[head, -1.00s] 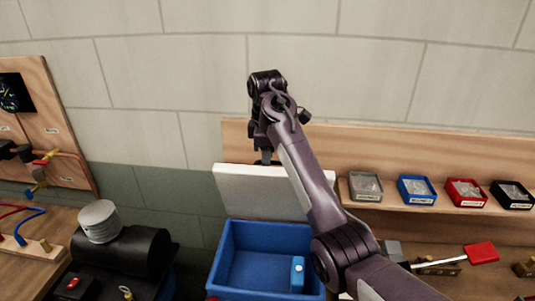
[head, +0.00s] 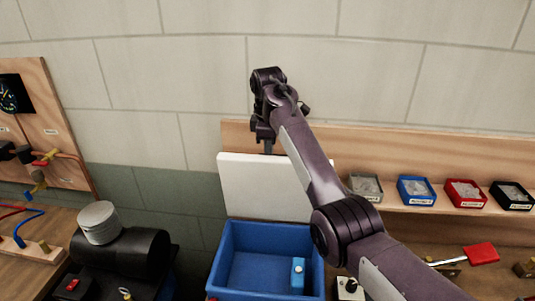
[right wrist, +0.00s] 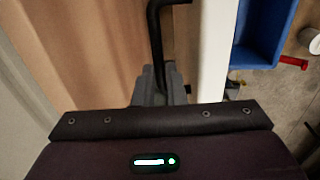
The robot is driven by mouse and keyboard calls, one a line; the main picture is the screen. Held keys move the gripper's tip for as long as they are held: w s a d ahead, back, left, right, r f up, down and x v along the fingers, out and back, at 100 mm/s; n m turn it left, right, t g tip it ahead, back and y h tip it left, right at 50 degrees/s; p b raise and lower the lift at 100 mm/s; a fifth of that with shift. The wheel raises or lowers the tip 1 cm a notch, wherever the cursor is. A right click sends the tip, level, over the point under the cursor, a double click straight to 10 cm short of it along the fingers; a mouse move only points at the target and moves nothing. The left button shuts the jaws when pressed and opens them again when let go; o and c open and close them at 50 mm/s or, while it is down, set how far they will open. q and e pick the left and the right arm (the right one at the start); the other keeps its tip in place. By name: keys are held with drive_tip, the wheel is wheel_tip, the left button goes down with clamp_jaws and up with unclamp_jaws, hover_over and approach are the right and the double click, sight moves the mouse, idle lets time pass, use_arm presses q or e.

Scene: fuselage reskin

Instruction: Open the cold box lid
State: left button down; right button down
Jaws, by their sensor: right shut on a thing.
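The cold box is a blue open-topped bin (head: 232,258) with its white lid (head: 250,187) standing raised at its back edge, roughly upright. A small blue-and-white item (head: 298,272) sits inside the box. My right gripper (head: 267,146) is behind the lid's top edge, its fingers partly hidden by the lid. In the right wrist view the grey fingers (right wrist: 157,85) are shut on a black bar handle (right wrist: 156,35) beside the white lid (right wrist: 213,50). The blue box also shows there (right wrist: 262,35). My left gripper is not in view.
A wooden shelf (head: 395,212) at right holds several small coloured bins, such as a red one (head: 466,192). A black cylinder (head: 125,255) with a metal cap stands left of the box. The wall is close behind the lid.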

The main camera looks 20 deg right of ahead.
drive_tip(key=shift+w+d+f, duration=0.1)
drive_tip(key=shift+w+d, duration=0.1)
drive_tip(key=shift+w, duration=0.3)
drive_tip(key=shift+w+d, duration=0.2)
drive_tip(key=shift+w, duration=0.25)
drive_tip(key=c, duration=1.5)
unclamp_jaws()
drive_tip(key=r+b, duration=0.1)
drive_tip(key=r, duration=0.1)
drive_tip(key=r+b, duration=0.1)
drive_tip(key=r, duration=0.2)
drive_tip(key=s+r, duration=0.1)
drive_tip(key=r, duration=0.1)
drive_tip(key=shift+a+r+b, duration=0.15)
drive_tip(key=shift+r+b, duration=0.25)
drive_tip(key=shift+w, duration=0.1)
